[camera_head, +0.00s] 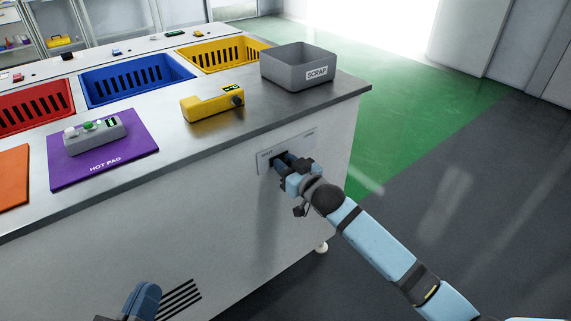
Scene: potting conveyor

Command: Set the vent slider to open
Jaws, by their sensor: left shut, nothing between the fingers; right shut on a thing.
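The vent slider plate (268,161) is a light panel on the white side of the counter, below its right front edge. It has small lettering at its left and right ends. My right gripper (281,160) is at the left-middle part of the plate, shut on the slider's handle, which the fingers hide. The slot is mostly covered by the gripper, so the slider's exact position is hard to read. Dark vent slits (180,298) show low on the same side panel. My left gripper (143,300) is at the bottom edge, away from the plate; its fingers are barely visible.
On the counter are a grey SCRAP bin (285,72), a yellow device (205,108), a purple hot pad (140,148) bearing a grey device (95,136), an orange mat (13,177), and red, blue and yellow slotted bins. Floor to the right is clear.

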